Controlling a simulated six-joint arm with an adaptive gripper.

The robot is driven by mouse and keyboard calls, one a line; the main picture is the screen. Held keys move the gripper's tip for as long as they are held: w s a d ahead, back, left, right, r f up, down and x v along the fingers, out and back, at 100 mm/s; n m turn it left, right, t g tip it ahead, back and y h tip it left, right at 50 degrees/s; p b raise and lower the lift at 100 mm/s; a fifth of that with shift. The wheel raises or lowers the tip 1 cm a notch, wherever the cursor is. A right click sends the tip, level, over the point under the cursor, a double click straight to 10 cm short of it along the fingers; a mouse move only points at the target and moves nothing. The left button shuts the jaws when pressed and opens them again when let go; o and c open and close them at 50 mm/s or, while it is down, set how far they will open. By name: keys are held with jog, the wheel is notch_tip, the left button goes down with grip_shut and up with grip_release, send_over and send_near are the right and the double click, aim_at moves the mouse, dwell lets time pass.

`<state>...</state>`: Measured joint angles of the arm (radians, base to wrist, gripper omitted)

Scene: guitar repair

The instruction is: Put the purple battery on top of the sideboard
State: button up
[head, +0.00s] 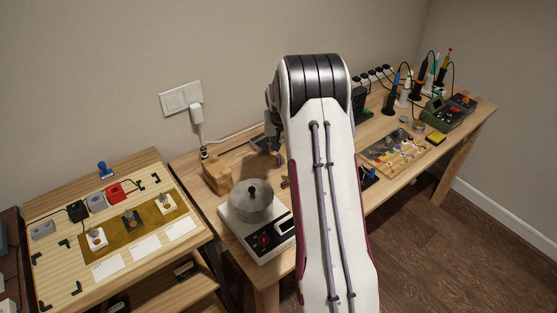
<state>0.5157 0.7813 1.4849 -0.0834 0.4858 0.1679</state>
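My arm rises through the middle of the head view and bends down at its far end. My gripper (275,155) is partly hidden behind the arm, low over the back of the long workbench. I cannot tell whether its fingers are open or shut. A small dark, purplish thing shows at its tip, too small to tell whether it is the purple battery or part of the gripper. No other purple battery can be made out. A lower wooden unit with a shelf, perhaps the sideboard (52,270), stands at left.
Small devices and white cards crowd the left unit. A plug (196,116) is in the wall socket.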

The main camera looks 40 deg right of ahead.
aim_at(279, 155)
jog(key=shift+f, duration=0.1)
jog(key=shift+x, duration=1.2)
jog(key=shift+f, duration=0.1)
jog(key=shift+a+x, duration=0.2)
jog(key=shift+x, duration=0.6)
jog(key=shift+a+x, duration=0.15)
jog(key=shift+x, duration=1.65)
grip_shut()
